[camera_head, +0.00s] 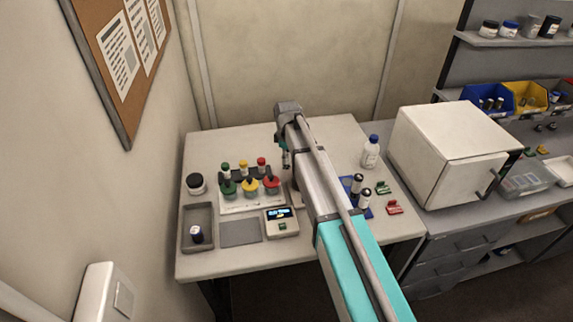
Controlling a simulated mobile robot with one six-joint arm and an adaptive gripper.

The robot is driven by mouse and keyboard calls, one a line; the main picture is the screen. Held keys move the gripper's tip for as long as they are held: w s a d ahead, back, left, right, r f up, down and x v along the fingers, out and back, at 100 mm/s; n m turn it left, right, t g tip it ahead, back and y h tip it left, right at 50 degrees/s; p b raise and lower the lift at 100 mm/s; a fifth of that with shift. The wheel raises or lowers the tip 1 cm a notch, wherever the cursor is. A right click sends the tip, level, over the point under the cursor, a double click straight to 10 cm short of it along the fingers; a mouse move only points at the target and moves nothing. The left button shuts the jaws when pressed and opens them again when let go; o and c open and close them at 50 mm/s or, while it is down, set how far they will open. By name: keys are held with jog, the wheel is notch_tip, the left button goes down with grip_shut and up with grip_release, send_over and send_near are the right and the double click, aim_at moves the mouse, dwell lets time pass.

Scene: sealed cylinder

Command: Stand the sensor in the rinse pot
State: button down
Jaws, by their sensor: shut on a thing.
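My gripper (285,160) shows small and dark at the far end of my arm, above the back middle of the white table. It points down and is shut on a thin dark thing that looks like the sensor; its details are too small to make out. A pale object (294,194) stands just below and right of my gripper, largely hidden by my arm. It may be the rinse pot, but I cannot tell. A meter with a lit display (281,222) sits in front of it.
Left of my gripper, green, yellow and red pots (250,187) stand on a white holder, with small capped bottles behind. Right of my arm are a blue-capped bottle (370,152), a blue rack (348,184) and a white box oven (440,150).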

jog(key=shift+w+f+b, duration=0.15)
jog(key=shift+f+b, duration=1.3)
jog(key=shift+f, duration=0.3)
jog(key=shift+f, duration=0.1)
jog(key=shift+c, duration=1.5)
grip_release()
notch_tip(320, 180, up, 12)
jog(key=p, duration=1.2)
